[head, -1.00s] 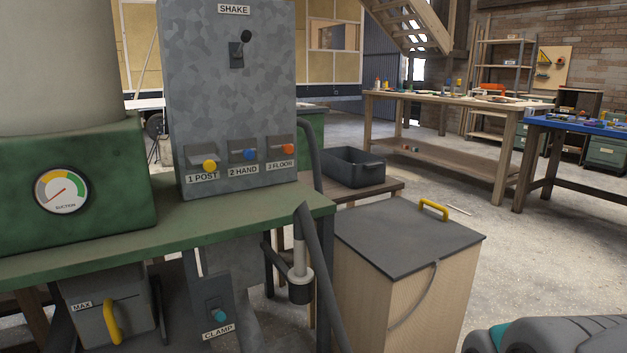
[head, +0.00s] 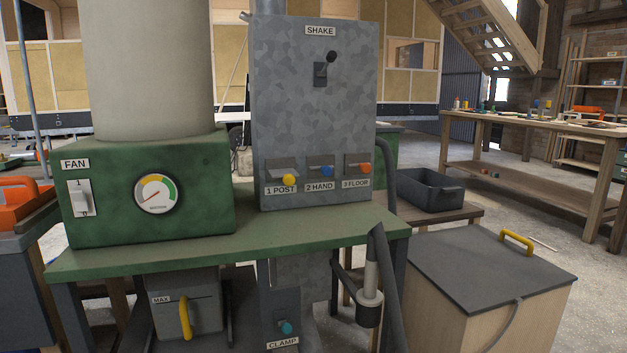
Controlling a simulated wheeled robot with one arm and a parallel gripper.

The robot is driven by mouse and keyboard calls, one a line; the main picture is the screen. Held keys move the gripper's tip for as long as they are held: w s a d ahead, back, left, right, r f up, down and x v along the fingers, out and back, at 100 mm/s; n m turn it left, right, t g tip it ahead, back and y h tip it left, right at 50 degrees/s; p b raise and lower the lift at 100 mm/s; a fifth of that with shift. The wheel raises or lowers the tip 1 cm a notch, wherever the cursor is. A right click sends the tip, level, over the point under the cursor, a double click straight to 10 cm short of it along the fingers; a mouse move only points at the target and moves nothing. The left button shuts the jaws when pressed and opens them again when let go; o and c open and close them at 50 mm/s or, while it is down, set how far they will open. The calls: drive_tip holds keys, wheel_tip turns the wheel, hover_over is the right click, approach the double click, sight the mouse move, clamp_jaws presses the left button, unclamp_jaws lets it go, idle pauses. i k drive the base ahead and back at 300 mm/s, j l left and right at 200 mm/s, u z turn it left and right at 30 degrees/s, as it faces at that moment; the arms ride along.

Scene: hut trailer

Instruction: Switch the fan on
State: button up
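The fan switch (head: 82,198) is a white plate with a small lever on the front left of a green housing (head: 205,205), under a label reading FAN (head: 75,164). I cannot tell clearly whether its lever is up or down. A round suction gauge (head: 155,194) sits to its right, its needle pointing to the lower left. A wide pale cylinder (head: 148,70) stands on the housing. My gripper is not in view.
The green bench (head: 310,240) carries a grey panel (head: 290,110) with a SHAKE lever (head: 328,65) and three coloured knobs. A lidded wooden box (head: 480,275) stands right. An orange toolbox (head: 20,205) is close at the left.

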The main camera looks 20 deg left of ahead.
sight(80, 201)
drive_tip(key=u, duration=2.05)
